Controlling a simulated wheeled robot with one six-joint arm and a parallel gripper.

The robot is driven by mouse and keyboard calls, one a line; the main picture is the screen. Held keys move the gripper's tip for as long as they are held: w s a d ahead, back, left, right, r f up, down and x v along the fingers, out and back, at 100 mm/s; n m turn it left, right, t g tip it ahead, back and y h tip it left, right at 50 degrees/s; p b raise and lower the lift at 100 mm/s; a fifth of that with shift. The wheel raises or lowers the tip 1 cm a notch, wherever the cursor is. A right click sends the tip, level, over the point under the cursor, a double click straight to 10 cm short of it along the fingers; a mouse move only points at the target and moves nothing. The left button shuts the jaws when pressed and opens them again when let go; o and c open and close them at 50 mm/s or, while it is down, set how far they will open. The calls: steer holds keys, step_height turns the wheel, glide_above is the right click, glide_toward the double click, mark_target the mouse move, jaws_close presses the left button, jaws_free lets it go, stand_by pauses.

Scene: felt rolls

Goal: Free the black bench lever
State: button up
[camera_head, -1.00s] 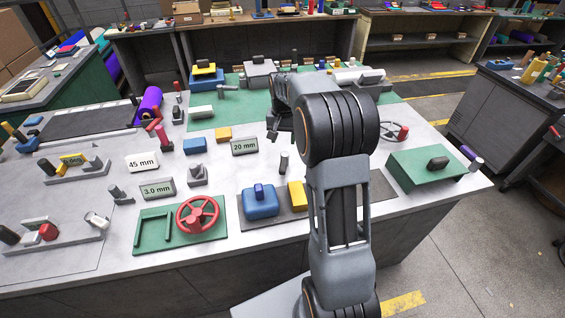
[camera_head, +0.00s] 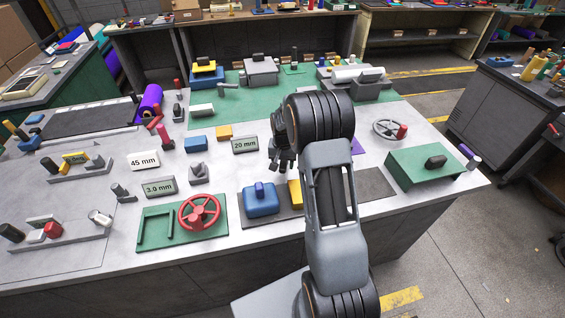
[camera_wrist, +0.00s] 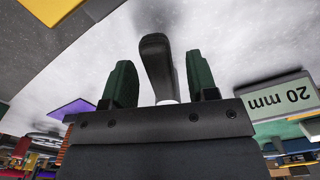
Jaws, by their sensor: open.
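The black bench lever (camera_wrist: 158,62) shows in the wrist view as a dark rounded handle on a pale shaft. It stands between the two green fingers of my gripper (camera_wrist: 160,85), with a gap on each side. In the head view my gripper (camera_head: 281,166) is low over the bench, just right of the 20 mm display, and it hides the lever or blends with it there. My gripper is open and holds nothing. I cannot tell from these views how far the lever is tilted or what it is fastened to.
The 20 mm display (camera_head: 245,146) stands close on the left. A blue box (camera_head: 260,201) and a yellow block (camera_head: 295,194) sit nearer the front edge. A green-topped box (camera_head: 425,169) and a grey handwheel (camera_head: 389,130) are to the right. Bare bench lies around the lever.

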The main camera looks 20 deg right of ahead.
jaws_close()
stand_by(0.5)
